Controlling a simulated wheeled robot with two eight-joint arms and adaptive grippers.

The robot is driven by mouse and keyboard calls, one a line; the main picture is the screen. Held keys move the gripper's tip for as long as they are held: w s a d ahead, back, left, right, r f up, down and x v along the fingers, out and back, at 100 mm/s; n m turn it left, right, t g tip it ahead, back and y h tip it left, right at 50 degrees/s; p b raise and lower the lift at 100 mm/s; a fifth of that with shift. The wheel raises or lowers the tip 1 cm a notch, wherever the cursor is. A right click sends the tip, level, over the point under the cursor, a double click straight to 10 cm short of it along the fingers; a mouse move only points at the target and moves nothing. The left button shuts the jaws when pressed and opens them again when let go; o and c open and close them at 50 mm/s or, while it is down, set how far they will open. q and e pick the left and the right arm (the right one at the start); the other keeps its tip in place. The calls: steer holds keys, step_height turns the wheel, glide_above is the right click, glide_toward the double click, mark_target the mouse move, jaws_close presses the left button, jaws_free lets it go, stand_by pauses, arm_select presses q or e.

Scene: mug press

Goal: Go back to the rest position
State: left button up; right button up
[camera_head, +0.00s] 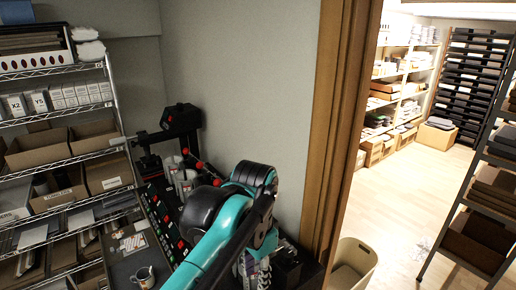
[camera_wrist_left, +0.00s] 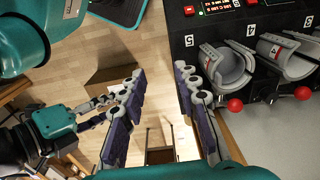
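My left gripper (camera_head: 255,272) hangs below my teal and black arm in the head view, in front of the black mug press machine. In the left wrist view, the left gripper (camera_wrist_left: 160,75) has its two purple-padded fingers apart with nothing between them. My right gripper (camera_wrist_left: 108,108) appears to be behind the left finger in that view, partly hidden, so its opening cannot be told. The mug press (camera_head: 178,225) stands against the wall, with grey curved clamps (camera_wrist_left: 222,70) and red knobs. A patterned white mug (camera_head: 143,275) stands upright on a grey surface to its left.
A wire shelf (camera_head: 60,160) with boxes and bins fills the left side. A wooden door frame (camera_head: 335,130) stands right of my arm. A beige bin (camera_head: 352,265) is by the doorway. Open floor (camera_head: 400,195) and more shelves lie beyond.

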arm_select(q)
steer(key=s+a+f+n+t, duration=0.25)
steer(key=a+f+n, duration=0.25)
steer(key=a+f, duration=0.3)
steer(key=s+a+f+n+t, duration=0.2)
steer(key=a+f+n+t, duration=0.25)
steer(key=a, duration=0.45)
step_height(320, 180, down, 28)
steer(key=n+b, duration=0.1)
steer(key=b, duration=2.6)
steer(key=shift+a, duration=0.2)
arm_select(e)
step_height(320, 180, down, 27)
steer(key=shift+w, duration=0.2)
